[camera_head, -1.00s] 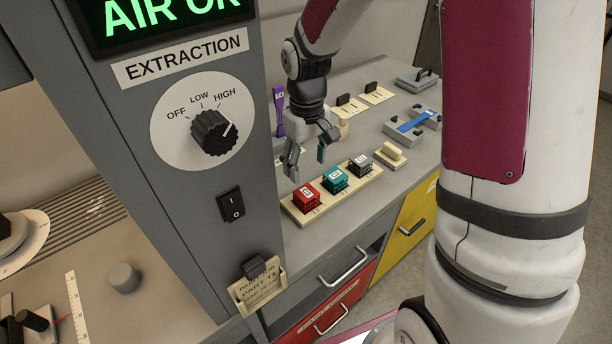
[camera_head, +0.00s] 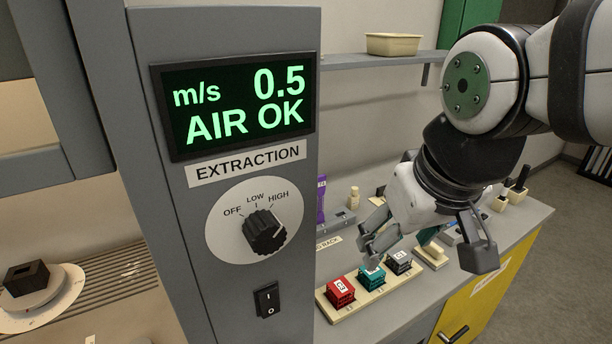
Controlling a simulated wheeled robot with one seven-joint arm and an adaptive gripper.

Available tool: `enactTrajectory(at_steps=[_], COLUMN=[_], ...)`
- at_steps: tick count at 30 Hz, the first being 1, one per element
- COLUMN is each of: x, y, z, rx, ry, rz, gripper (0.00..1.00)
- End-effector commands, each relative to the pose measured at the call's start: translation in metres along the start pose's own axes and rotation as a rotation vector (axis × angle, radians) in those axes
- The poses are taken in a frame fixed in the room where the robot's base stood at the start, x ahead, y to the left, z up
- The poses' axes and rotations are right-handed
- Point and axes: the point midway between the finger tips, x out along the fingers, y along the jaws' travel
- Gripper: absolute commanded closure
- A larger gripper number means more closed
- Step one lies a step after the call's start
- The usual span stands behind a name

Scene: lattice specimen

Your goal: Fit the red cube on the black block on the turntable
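The red cube (camera_head: 341,291), with a white label on top, sits at the left end of a cream rack (camera_head: 350,310) on the bench. The black block (camera_head: 27,277), with an opening in its top, rests on the pale round turntable (camera_head: 38,316) at the far left. My gripper (camera_head: 428,246) hangs over the bench with its fingers spread apart and nothing visible between them. Its left finger appears just above the teal cube, to the right of the red cube; I cannot tell whether they touch.
A teal cube (camera_head: 371,279) and a grey cube (camera_head: 399,263) share the rack with the red one. The tall grey extraction panel (camera_head: 240,110) stands between the rack and the turntable. A cream block (camera_head: 433,257) lies right of the rack. A shelf (camera_head: 385,60) runs behind.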

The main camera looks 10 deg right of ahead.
Motion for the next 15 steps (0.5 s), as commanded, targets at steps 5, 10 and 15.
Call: enactTrajectory(at_steps=[5, 10, 15], x=[-0.018, -0.022, -0.022], y=[-0.002, -0.003, -0.003], z=[0.025, 0.032, 0.032], rx=[0.041, 0.054, 0.054], ry=[0.064, 0.08, 0.079], rz=[-0.019, -0.027, -0.027], gripper=[0.39, 0.39, 0.39])
